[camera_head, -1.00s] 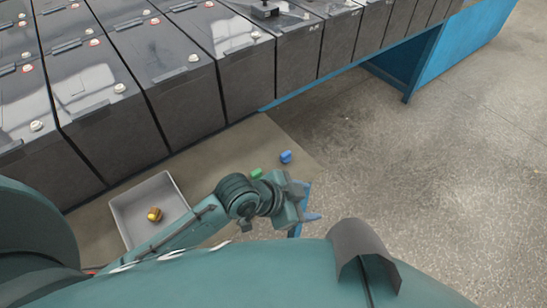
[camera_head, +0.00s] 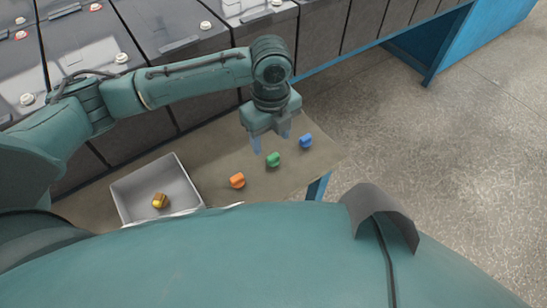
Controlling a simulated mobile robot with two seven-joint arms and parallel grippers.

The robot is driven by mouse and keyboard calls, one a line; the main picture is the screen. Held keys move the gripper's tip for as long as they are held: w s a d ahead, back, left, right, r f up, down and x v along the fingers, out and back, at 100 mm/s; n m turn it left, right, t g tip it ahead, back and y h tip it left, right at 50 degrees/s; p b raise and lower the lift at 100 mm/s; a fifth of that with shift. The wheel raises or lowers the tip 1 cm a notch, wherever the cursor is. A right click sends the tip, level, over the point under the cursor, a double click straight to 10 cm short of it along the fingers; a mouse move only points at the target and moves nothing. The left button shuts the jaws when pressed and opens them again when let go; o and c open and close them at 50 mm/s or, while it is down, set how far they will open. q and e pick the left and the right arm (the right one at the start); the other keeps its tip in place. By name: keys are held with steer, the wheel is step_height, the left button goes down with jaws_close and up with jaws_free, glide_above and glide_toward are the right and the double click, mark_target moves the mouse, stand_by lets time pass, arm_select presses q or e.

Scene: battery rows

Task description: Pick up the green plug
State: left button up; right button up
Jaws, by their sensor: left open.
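The green plug (camera_head: 273,160) lies on the tan shelf surface, between an orange plug (camera_head: 237,180) on its left and a blue plug (camera_head: 305,141) on its right. My left gripper (camera_head: 271,144) points down just above and behind the green plug, open, with nothing between its fingers. One blue fingertip shows to the left of the green plug, the other is partly hidden near the gripper body. The exact height above the plug is hard to tell. My right gripper is not in view.
A grey tray (camera_head: 119,203) with a yellow-orange plug (camera_head: 160,200) inside stands on the shelf (camera_head: 208,157) at left. Large dark batteries (camera_head: 318,35) stand in rows behind. The shelf ends at the right, with open concrete floor (camera_head: 440,135) beyond.

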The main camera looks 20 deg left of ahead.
arm_select(q)
steer(key=f, duration=0.8)
steer(key=shift+w+d+f+b, duration=0.1)
steer(key=shift+w+f+b, duration=0.1)
steer(key=shift+w+b, duration=0.15)
steer(key=shift+c, duration=0.5)
steer(key=c, duration=1)
steer(key=shift+o, duration=0.2)
step_height(320, 180, up, 10)
steer(key=shift+r+p, duration=0.1)
steer(key=shift+p, duration=0.4)
